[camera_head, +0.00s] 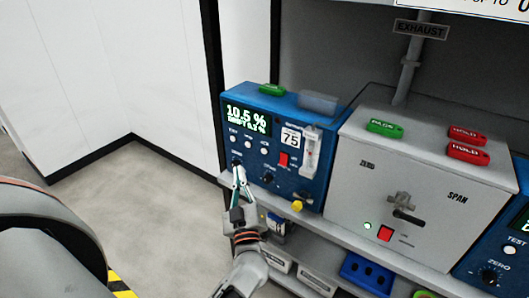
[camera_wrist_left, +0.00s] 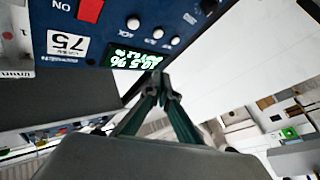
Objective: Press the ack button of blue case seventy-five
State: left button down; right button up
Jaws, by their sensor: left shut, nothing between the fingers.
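The blue case seventy-five (camera_head: 312,192) stands on a shelf, with a lit green display and a white 75 label (camera_head: 290,138). Below the display is a row of three small white buttons. The ack button (camera_head: 265,151) is the right one of the row in the head view. In the left wrist view the case is upside down and the ack button (camera_wrist_left: 133,22) is at the left of the row. My left gripper (camera_head: 238,167) is shut and empty, in front of the case's lower left part. In the left wrist view its fingertips (camera_wrist_left: 160,76) appear near the display, apart from the ack button.
A grey case (camera_head: 350,190) stands close on the right. A lower shelf holds a blue tray (camera_head: 367,274). The floor at left is free.

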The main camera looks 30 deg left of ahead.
aim_at(264, 151)
jog(key=shift+s+f, duration=0.1)
jog(key=shift+f, duration=0.05)
pick_arm(q)
jog(key=w+b, duration=0.1)
jog(key=w, duration=0.2)
jog(key=w+b, duration=0.1)
jog(key=w, duration=0.2)
jog(key=w+b, duration=0.1)
jog(key=w, duration=0.1)
jog(key=shift+w+d, duration=0.4)
pick_arm(e)
jog(key=f, duration=0.3)
jog(key=shift+s+d+f, duration=0.1)
jog(key=shift+s+f, duration=0.15)
jog(key=shift+f, duration=0.05)
jog(key=shift+s+f, duration=0.15)
jog(key=shift+f, duration=0.05)
jog(key=shift+r, duration=0.2)
pick_arm(q)
jog(key=shift+w, duration=0.15)
pick_arm(e)
jog(key=shift+r, duration=0.1)
